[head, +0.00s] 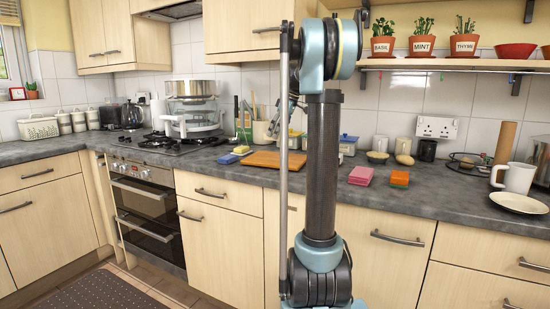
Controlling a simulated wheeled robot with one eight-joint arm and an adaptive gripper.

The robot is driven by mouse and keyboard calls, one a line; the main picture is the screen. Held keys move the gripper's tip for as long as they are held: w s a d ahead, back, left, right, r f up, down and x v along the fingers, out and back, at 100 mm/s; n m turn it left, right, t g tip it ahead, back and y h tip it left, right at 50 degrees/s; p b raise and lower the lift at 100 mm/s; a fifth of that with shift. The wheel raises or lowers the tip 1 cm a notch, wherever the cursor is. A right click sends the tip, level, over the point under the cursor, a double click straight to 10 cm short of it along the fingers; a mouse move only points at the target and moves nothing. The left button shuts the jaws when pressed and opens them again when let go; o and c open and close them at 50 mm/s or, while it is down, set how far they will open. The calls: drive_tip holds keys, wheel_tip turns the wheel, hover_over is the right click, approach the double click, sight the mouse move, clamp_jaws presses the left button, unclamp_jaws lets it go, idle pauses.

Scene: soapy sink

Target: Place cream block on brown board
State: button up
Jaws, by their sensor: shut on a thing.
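The brown board (262,159) lies flat on the dark worktop, left of my upright arm column, which hides its right end. My gripper (284,118) is above the worktop behind the board, partly hidden by my thin upright rod and column. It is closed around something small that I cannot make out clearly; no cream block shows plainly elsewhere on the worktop. The gap between the gripper and the board is hard to judge from here.
Yellow and blue sponges (228,159) lie left of the board. Pink sponges (361,175) and an orange and green sponge stack (399,179) lie right of my column. A blue-lidded pot (348,145) stands behind. A white mug (514,178) and plate (519,203) are far right.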

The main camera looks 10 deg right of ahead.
sight(274, 158)
drive_tip(key=shift+f, duration=4.25)
drive_tip(key=shift+f, duration=0.1)
drive_tip(key=o, duration=1.2)
drive_tip(key=v, duration=1.2)
drive_tip(key=shift+s, duration=0.15)
